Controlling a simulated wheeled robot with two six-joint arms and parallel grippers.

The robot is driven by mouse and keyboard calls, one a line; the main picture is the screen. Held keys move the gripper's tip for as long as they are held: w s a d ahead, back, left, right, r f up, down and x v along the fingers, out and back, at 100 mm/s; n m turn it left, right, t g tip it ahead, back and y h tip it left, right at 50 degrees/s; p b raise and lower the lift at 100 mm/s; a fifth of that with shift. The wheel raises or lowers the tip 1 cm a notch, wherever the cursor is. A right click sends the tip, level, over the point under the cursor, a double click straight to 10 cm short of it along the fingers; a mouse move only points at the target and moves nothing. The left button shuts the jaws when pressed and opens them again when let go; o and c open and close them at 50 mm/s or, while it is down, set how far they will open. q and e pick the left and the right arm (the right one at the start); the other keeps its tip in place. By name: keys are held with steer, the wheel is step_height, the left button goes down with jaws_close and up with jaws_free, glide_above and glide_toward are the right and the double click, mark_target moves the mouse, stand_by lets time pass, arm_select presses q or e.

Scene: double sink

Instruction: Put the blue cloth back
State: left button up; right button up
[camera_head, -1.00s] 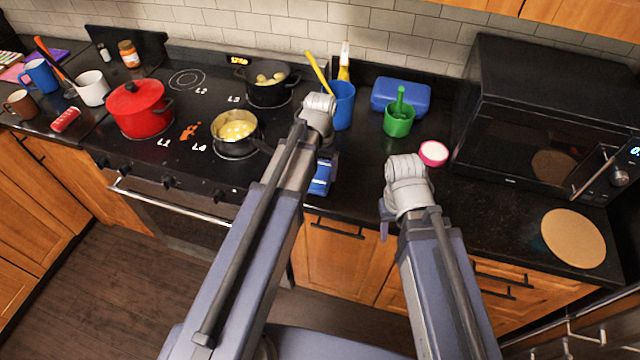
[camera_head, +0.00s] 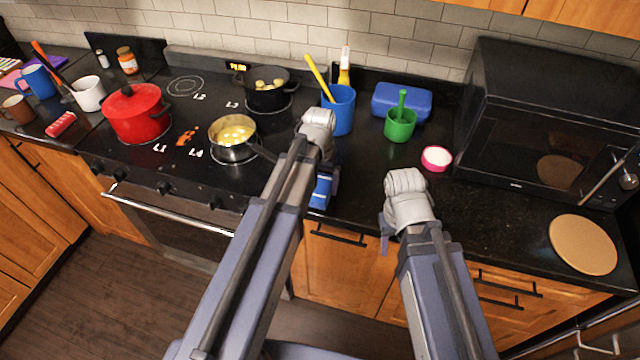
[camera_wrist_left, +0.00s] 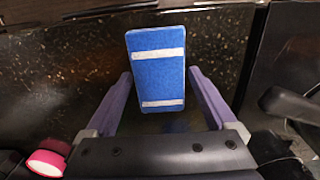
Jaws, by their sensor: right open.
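The blue cloth (camera_wrist_left: 156,68), with white stripes, sits between the two fingers of my left gripper (camera_wrist_left: 158,80) in the left wrist view. In the head view the cloth (camera_head: 321,190) shows below my left wrist, over the front edge of the counter, partly hidden by the gripper. Whether it touches the counter is unclear. My right gripper (camera_head: 386,236) is open, over the counter's front edge to the right of the cloth, mostly hidden by its own wrist.
Behind my left gripper stand a blue cup (camera_head: 341,118) and a green cup (camera_head: 400,126). A pan (camera_head: 233,150) on the stove is close to the left arm. The right counter is mostly clear around a round board (camera_head: 583,245).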

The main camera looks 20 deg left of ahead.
mark_target(320, 187)
arm_select(q)
steer(key=shift+o, duration=0.5)
steer(key=shift+r, duration=0.15)
step_height(320, 187, up, 12)
steer(key=p, duration=1.3)
steer(key=s+d+m+y, duration=0.1)
steer(key=s+d+m, duration=0.2)
steer(key=s+d, duration=0.7)
steer(key=s, duration=0.4)
steer(key=shift+s+d+b, duration=0.15)
steer(key=shift+d+b, duration=0.1)
steer(key=shift+b, duration=0.1)
steer(key=shift+r, duration=0.1)
step_height(320, 187, down, 8)
steer(key=b, duration=0.8)
